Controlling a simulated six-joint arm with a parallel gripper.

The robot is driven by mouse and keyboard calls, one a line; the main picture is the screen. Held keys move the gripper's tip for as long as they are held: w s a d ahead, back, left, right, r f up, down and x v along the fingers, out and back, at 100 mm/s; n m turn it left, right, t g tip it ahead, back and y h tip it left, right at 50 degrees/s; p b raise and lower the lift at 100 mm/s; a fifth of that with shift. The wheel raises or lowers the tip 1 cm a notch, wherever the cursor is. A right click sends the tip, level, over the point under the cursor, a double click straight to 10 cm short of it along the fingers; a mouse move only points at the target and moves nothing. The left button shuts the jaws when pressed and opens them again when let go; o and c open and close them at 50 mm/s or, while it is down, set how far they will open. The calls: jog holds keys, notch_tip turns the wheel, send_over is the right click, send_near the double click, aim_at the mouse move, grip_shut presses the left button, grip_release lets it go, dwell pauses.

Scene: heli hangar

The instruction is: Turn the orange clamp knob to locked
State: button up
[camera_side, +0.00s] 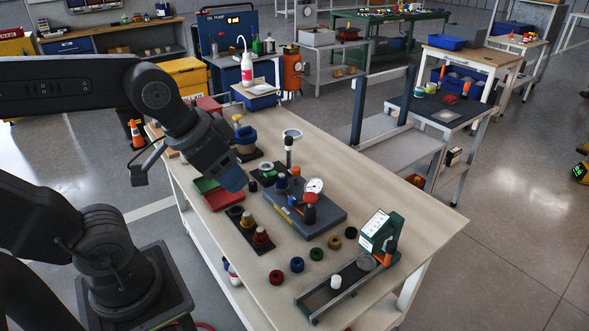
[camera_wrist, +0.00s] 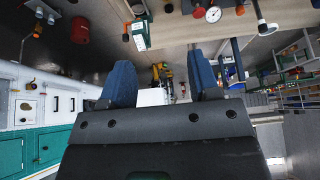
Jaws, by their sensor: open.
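A green fixture (camera_side: 381,232) with a white label stands at the near right end of the bench in the side view. My gripper (camera_side: 235,180) has blue fingers and is above the left side of the bench, well apart from the fixture. In the wrist view my gripper (camera_wrist: 162,85) is open, with nothing between its fingers.
A grey block (camera_side: 318,218) with a dial gauge (camera_side: 314,186) and red-topped knob stands mid-bench, between my gripper and the fixture. A dark tray (camera_side: 255,235) holds pegs. Several coloured rings lie in front, including a red one (camera_side: 277,277). The bench's right corner is clear.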

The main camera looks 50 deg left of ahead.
jog(key=w+a+r+m+g, duration=0.15)
jog(key=w+a, duration=0.35)
jog(key=w, duration=0.6)
jog(key=m+h, duration=0.3)
jog(key=m, duration=0.4)
send_over(296, 168)
jog(key=s+a, duration=0.4)
notch_tip(296, 168, down, 18)
jog(key=shift+g, duration=0.45)
jog(key=x, duration=1.3)
jog(key=shift+w+d+f, duration=0.1)
jog(key=shift+d+f, duration=0.05)
jog(key=shift+d, duration=0.2)
jog(key=shift+c, duration=0.5)
jog(key=c, duration=0.8)
